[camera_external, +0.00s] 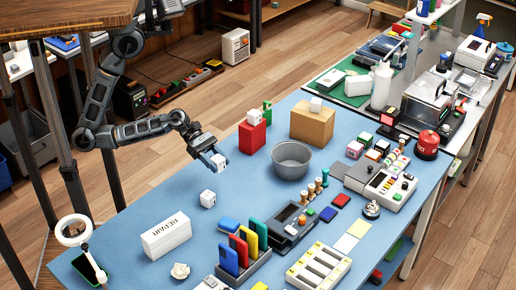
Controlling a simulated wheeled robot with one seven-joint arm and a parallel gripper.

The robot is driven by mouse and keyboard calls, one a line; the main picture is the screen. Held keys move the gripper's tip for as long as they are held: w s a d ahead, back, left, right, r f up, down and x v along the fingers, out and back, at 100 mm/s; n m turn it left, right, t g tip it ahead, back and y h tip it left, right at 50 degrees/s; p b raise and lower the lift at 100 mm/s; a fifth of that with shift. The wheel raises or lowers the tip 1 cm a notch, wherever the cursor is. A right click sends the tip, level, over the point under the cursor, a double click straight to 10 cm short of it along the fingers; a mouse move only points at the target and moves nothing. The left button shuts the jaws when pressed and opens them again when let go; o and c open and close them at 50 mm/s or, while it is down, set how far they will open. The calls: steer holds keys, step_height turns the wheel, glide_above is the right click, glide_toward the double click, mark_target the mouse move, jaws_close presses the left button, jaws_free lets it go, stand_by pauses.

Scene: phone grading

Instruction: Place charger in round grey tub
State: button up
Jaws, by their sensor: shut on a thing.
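My gripper (213,157) is above the blue table, shut on a small white cube-shaped charger (218,161). The charger is held in the air, left of the tub. The round grey tub (291,160) stands on the blue table to the right of my gripper, and its inside looks empty. Another white cube-shaped charger (208,198) is on or just above the table below my gripper. A third small white block (315,104) sits on top of a cardboard box.
A red box (252,137) stands between my gripper and the tub, a little farther back. The cardboard box (312,124) stands behind the tub. A white REPAIR box (166,235) lies at the front left. Phones in a rack (244,262) stand in front. The blue table (240,190) is clear between gripper and tub.

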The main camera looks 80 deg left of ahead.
steer(key=shift+s+d+r, duration=0.4)
steer(key=shift+d, duration=0.05)
steer(key=shift+w+d, duration=0.15)
steer(key=shift+w, duration=0.3)
steer(key=w+a+r+m+g+h, duration=0.1)
steer(key=w+r+m+g, duration=0.2)
steer(key=w, duration=0.3)
steer(key=w+a+r+m+g+h+b, duration=0.1)
steer(key=w+r+m+g, duration=0.15)
steer(key=w, duration=0.45)
steer(key=w+a+r+m+g+h, duration=0.1)
steer(key=w+a+r+m+g, duration=0.15)
steer(key=w, duration=0.35)
steer(key=w+a+f, duration=0.7)
steer(key=a+f, duration=0.1)
steer(key=f, duration=0.2)
steer(key=shift+w+a+g, duration=0.25)
steer(key=shift+g, duration=0.15)
steer(key=shift+f, duration=0.35)
steer(key=shift+f, duration=0.35)
